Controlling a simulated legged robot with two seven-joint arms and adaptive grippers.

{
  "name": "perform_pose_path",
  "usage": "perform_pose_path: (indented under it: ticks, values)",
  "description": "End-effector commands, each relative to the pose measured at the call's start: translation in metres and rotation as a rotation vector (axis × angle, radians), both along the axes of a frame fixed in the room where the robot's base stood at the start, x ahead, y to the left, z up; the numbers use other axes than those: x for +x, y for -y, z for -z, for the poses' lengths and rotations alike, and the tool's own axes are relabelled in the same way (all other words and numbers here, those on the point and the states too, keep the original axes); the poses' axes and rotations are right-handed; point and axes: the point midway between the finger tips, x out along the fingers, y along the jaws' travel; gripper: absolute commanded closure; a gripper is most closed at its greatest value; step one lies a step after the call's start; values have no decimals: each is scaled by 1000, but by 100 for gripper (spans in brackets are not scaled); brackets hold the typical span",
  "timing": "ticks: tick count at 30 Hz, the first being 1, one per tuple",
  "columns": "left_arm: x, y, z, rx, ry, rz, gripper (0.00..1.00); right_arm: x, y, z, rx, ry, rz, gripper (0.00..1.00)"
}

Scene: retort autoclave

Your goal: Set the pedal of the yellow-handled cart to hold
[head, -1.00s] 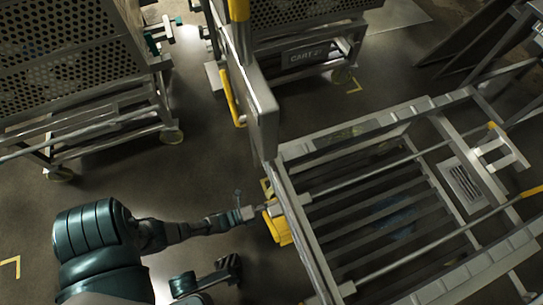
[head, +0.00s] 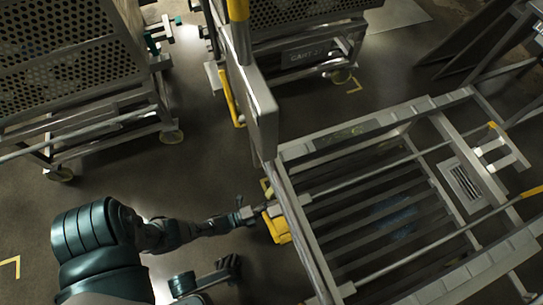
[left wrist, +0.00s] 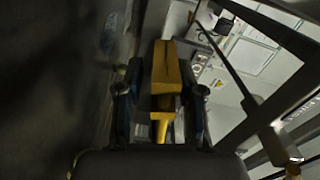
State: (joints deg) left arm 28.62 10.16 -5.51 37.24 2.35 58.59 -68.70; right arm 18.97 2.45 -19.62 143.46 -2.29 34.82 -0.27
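A yellow pedal-like block (head: 277,229) sits low at the near left end of a grey metal frame (head: 295,215) with long rails in the head view. In the left wrist view the yellow block (left wrist: 165,72) stands ahead, between the two dark fingers. My left gripper (head: 246,213) is just left of the block in the head view; it also shows in the left wrist view (left wrist: 160,100). Its fingers are apart, with gaps beside the yellow, so I see no grip. The block's setting cannot be read.
A grey upright post (head: 262,105) with a yellow bar (head: 238,22) rises close behind the block. A perforated cart (head: 65,45) stands at the upper left, and another, with a cart label (head: 308,55), at the top. Dark floor (head: 130,180) is clear left of the gripper.

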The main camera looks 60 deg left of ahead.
Motion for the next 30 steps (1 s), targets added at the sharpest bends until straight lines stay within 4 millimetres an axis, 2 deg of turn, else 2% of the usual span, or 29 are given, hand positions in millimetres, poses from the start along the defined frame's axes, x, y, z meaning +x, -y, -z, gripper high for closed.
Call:
perform_pose_path:
  ticks: [5, 8, 18, 21, 25, 30]
  values:
    - [-3, 0, 0, 1, 1, 1, 62, -3, 0, -2, -3, 5, 0, 60]
    - [-15, -1, 0, 1, -1, 0, 62, -3, 0, -2, -2, 6, 0, 60]
    - [-88, -7, 1, -1, -2, 0, 62, -3, 0, -2, 0, 5, -1, 60]
    - [-104, -9, 1, -2, -2, -1, 62, -3, 0, -2, 0, 5, -1, 60]
    - [-116, -10, 1, -2, -1, -1, 62, -3, 0, -2, 0, 5, -1, 60]
    - [-119, -10, 1, -2, 0, 0, 62, -3, 0, -2, 0, 5, -1, 60]
